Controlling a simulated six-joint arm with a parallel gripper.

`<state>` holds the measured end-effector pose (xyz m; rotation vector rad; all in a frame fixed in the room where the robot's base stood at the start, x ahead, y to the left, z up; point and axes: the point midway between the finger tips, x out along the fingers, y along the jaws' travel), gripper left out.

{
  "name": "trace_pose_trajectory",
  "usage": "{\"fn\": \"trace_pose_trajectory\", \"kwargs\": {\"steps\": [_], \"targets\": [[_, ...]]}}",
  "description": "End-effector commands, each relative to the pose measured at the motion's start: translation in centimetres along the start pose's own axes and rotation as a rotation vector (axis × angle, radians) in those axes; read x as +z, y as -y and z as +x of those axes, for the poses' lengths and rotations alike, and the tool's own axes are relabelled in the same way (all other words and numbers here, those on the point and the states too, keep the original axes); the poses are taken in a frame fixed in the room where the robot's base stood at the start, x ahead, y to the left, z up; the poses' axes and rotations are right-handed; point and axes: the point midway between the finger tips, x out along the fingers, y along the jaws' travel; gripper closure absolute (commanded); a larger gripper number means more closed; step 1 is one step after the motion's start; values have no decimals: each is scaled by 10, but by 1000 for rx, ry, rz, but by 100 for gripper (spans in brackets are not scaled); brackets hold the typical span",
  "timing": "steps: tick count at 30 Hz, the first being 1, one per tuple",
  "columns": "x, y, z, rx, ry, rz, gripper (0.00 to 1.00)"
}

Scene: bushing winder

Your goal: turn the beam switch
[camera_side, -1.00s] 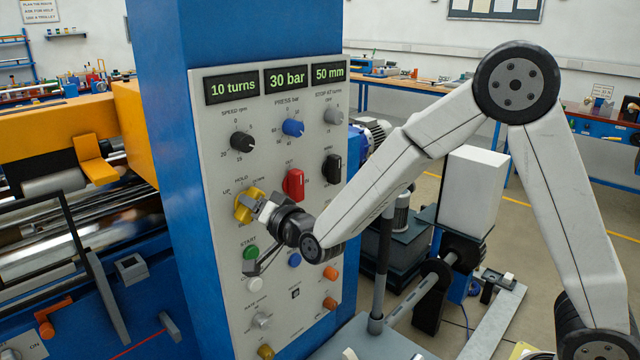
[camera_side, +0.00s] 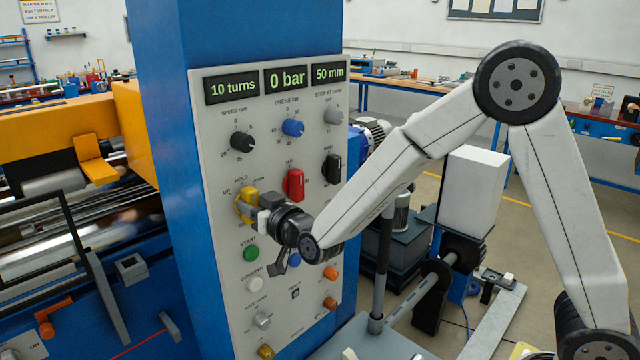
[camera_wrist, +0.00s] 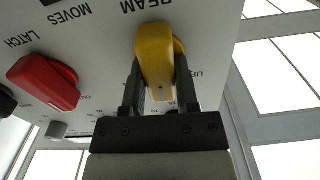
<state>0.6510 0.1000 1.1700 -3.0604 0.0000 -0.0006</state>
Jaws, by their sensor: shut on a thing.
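The beam switch is a yellow knob (camera_side: 244,206) on the grey control panel (camera_side: 222,140), at the panel's left edge. In the wrist view the yellow knob (camera_wrist: 154,50) is under the word BEAM and its handle runs nearly straight down the picture. My gripper (camera_side: 258,205) is at the panel in the side view. In the wrist view its two dark fingers (camera_wrist: 158,88) stand on either side of the handle, shut on it. The finger ends partly cover the switch in the side view.
A red switch (camera_side: 293,184) sits right of the yellow one, and also shows in the wrist view (camera_wrist: 44,82). A green button (camera_side: 251,253) and a white button (camera_side: 254,284) are just below. The display (camera_side: 286,77) reads 0 bar. Blue machine housing (camera_side: 165,130) is left of the panel.

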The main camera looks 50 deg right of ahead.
Motion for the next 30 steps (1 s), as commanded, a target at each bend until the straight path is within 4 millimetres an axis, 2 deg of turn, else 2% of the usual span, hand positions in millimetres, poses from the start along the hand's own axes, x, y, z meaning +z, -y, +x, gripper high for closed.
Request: {"fn": "trace_pose_trajectory", "kwargs": {"steps": [7,19,20,21,23,30], "targets": [[1,0,0,0,2,-74,100],[1,0,0,0,2,-82,100],[1,0,0,0,2,-82,55],[1,0,0,0,2,-82,43],[1,0,0,0,2,-82,26],[0,0,0,0,1,-81,26]]}}
